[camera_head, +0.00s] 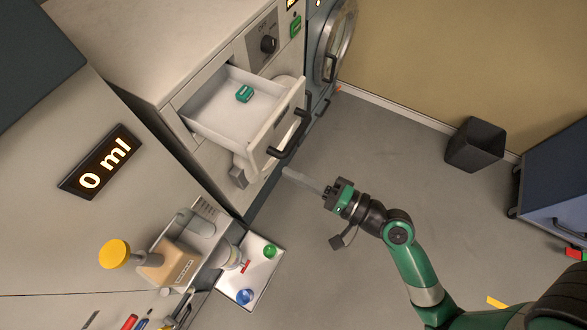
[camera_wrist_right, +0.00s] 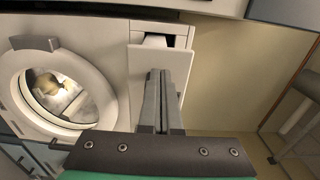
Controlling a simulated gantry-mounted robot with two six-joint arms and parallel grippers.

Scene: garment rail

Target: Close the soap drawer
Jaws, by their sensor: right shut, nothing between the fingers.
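A white drawer (camera_head: 215,118) stands pulled out from the front of a white machine in the head view. Its front has a dark bar handle (camera_head: 291,135). A small green object (camera_head: 244,93) lies inside it. My right gripper (camera_head: 287,172) is shut and empty, above the floor in front of the drawer, with its fingers pointing toward the machine. It appears apart from the handle. In the right wrist view, the shut fingers (camera_wrist_right: 161,75) overlap a pale front panel (camera_wrist_right: 140,82) with an opening at its top; I cannot tell how far away it is. My left gripper is out of view.
A round washer door (camera_wrist_right: 62,88) is left of the fingers in the wrist view. A dial (camera_head: 268,44) sits above the drawer. A white tray (camera_head: 268,250) and a yellow-topped object (camera_head: 115,254) are at lower left. A dark bin (camera_head: 474,145) stands right; floor between is clear.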

